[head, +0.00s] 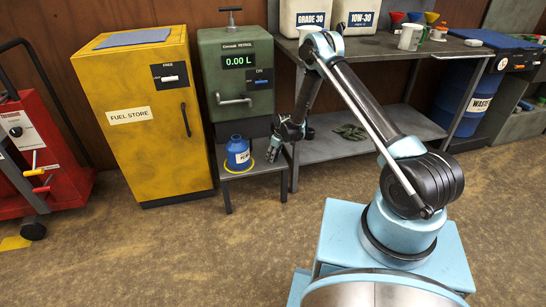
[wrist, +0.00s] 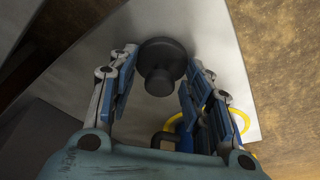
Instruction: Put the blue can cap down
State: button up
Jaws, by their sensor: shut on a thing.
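The black cap (wrist: 160,82) is a round disc with a knob, held between my gripper's fingers (wrist: 162,60) in the wrist view. The gripper is shut on it, above the grey top of the low stand (wrist: 228,55). I cannot tell whether the cap touches that top. In the head view my gripper (head: 271,155) is low over the stand, right of the blue can (head: 238,155), and the cap cannot be made out. In the wrist view the right finger partly hides the can.
A green petrol dispenser (head: 235,75) stands behind the stand, with a yellow fuel cabinet (head: 135,110) to its left. A grey workbench (head: 385,48) with white containers, a mug and funnels is to the right. The brown floor in front is clear.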

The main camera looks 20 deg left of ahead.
jog(key=o, duration=0.9)
jog(key=v, duration=1.2)
jog(key=shift+r, duration=0.1)
jog(key=shift+s, duration=0.15)
